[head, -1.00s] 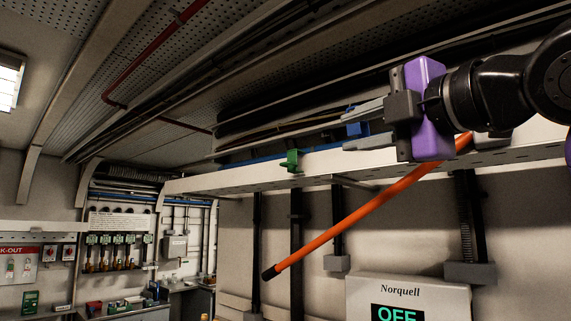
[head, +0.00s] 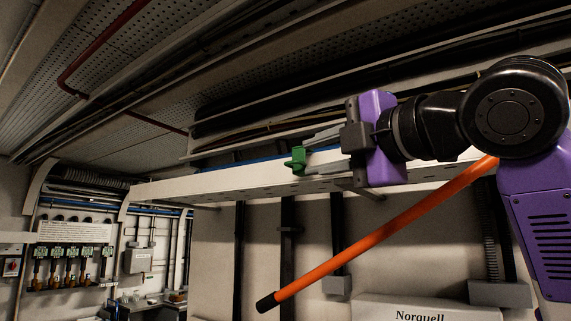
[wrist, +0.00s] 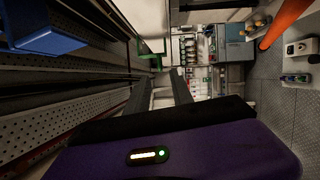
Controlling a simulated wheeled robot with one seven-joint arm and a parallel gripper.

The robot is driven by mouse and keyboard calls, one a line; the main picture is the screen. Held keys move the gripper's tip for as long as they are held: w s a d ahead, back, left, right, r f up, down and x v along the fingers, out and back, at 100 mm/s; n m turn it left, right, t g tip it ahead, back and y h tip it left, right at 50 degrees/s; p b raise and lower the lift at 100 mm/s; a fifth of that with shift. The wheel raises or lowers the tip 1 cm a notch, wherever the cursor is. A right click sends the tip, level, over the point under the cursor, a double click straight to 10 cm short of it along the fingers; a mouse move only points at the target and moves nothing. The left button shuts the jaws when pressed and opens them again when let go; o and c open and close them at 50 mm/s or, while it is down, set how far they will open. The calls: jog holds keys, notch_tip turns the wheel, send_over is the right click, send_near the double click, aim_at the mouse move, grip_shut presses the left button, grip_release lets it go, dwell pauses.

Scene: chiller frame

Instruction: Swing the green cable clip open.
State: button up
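The green cable clip (head: 295,161) sits on the upper edge of the long white tray (head: 215,184), just left of my fingertips in the head view. In the wrist view the green clip (wrist: 151,52) shows as a green frame just beyond the left fingertip. My gripper (head: 310,157) reaches leftward along the tray with its two fingers apart. In the wrist view my gripper (wrist: 160,76) has nothing between its fingers. Whether a fingertip touches the clip cannot be told.
A blue clip (wrist: 45,36) is close at upper left in the wrist view. An orange pole (head: 385,240) with a black end slants below my arm; it also shows in the wrist view (wrist: 286,20). Cable racks and pipes run close above the tray.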

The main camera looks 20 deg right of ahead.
aim_at(296, 162)
jog(key=p+x, duration=0.2)
jog(key=x, duration=0.5)
jog(key=shift+s, duration=0.1)
jog(key=shift+c, duration=0.5)
grip_shut()
jog(key=shift+r, duration=0.15)
dwell(0.7)
